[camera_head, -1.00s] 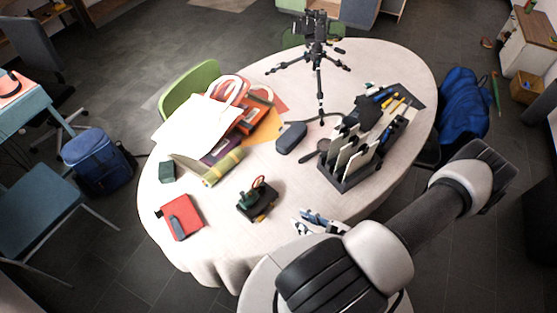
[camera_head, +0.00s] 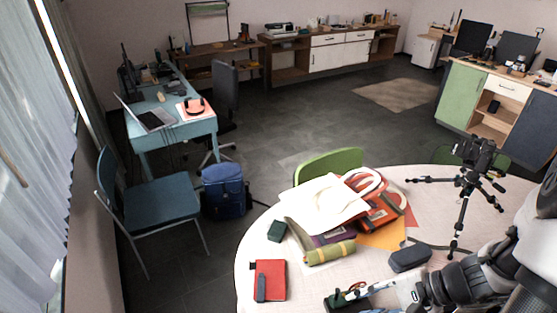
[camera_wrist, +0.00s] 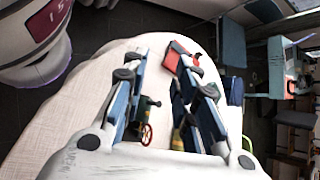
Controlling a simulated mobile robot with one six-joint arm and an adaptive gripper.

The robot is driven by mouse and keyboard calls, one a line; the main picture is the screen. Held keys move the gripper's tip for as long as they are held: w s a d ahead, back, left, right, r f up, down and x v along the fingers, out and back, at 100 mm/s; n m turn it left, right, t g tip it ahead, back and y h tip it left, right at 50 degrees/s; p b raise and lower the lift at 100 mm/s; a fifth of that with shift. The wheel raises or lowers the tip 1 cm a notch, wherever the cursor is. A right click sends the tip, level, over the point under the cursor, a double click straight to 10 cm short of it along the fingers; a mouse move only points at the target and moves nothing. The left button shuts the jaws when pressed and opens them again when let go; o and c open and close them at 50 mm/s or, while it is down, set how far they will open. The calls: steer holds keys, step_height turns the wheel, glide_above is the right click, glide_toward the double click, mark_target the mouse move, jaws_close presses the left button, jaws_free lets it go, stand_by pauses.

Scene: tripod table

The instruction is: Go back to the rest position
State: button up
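My gripper (camera_wrist: 162,68) is open in the wrist view, with its two blue-and-black fingers apart and nothing held between them. It points over the pale round table (camera_wrist: 52,132). In the head view my arm comes in at the lower right, and my gripper (camera_head: 400,294) is partly seen above the table's near side (camera_head: 262,240).
A black tripod (camera_head: 465,197) stands on the table behind my arm. A blue chair (camera_head: 160,202) and blue backpack (camera_head: 224,190) stand left. Floor beyond is open.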

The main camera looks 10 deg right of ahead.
steer(key=s+a+r+n+h, duration=0.2)
steer(key=a+r+n+h, duration=0.2)
steer(key=r+n, duration=0.3)
steer(key=s+a+r+n+t+h, duration=0.1)
steer(key=s+a+r+n+h, duration=0.2)
steer(key=r+n, duration=0.4)
step_height(320, 180, up, 4)
steer(key=shift+a+r+n+t+h+b, duration=0.1)
steer(key=shift+a+n+t+h+b, duration=0.25)
steer(key=shift+a+h, duration=0.65)
